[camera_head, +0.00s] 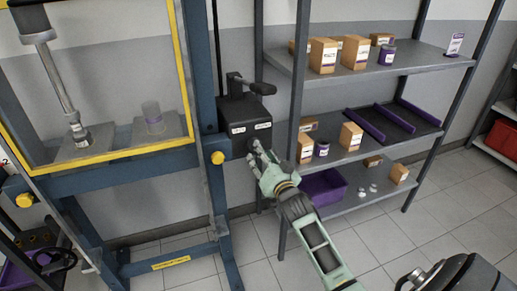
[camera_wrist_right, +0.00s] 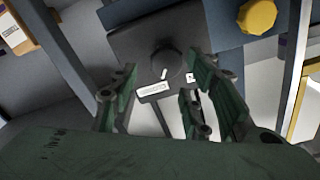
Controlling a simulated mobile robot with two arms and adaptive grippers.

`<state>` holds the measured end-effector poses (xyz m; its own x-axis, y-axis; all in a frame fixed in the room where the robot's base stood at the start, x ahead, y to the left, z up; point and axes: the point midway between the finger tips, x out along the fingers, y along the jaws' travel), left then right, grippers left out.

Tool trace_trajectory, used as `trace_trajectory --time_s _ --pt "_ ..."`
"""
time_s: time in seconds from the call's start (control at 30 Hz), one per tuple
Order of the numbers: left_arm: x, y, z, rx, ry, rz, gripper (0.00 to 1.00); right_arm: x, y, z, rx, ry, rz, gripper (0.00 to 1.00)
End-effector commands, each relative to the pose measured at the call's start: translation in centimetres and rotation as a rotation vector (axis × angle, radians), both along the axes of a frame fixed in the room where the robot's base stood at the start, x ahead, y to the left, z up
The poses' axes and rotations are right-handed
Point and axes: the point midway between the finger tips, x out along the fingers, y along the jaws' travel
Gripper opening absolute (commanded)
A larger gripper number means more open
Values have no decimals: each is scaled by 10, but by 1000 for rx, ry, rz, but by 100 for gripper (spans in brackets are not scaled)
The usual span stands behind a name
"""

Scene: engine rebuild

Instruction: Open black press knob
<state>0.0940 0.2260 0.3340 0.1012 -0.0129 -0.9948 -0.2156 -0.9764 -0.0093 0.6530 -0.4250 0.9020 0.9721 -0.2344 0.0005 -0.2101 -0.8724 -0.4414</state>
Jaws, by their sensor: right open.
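The black press knob (camera_wrist_right: 165,65) is round, with a white mark, on the front of a black box (camera_head: 244,117) on the blue press frame. In the wrist view the knob lies ahead of and between the fingers of my right gripper (camera_wrist_right: 165,98). In the head view my right gripper (camera_head: 256,156) is just below and in front of the box, covering part of the knob area. Its fingers are spread open and hold nothing. I cannot tell whether a finger touches the knob. White labels (camera_wrist_right: 152,90) sit beside the knob. My left gripper is not in view.
The blue press frame (camera_head: 202,70) with a yellow-edged guard (camera_head: 183,62) stands left of the box. A yellow button (camera_head: 217,158) is close to the gripper. A lever (camera_head: 255,88) tops the box. A shelf (camera_head: 350,172) with cartons and purple bins stands close at right.

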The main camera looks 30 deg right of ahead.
Motion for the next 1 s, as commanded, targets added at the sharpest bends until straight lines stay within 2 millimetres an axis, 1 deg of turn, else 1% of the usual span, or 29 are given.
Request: trace_trajectory --time_s 0.03,0.1,0.3,0.43,0.67,0.77,1.0 --pt "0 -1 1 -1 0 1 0 9 -2 1 0 -1 0 44" --pt "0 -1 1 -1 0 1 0 20 -4 1 -1 -2 0 44" --pt "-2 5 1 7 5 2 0 40 -9 0 -1 1 1 44" --pt "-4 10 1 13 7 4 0 46 -10 -1 -1 1 1 44" --pt "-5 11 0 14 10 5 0 46 -10 -1 -2 2 2 44" --pt "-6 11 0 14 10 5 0 46 -10 -1 -2 2 2 37" --pt "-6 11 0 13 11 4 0 46 -11 -1 -1 3 0 16"
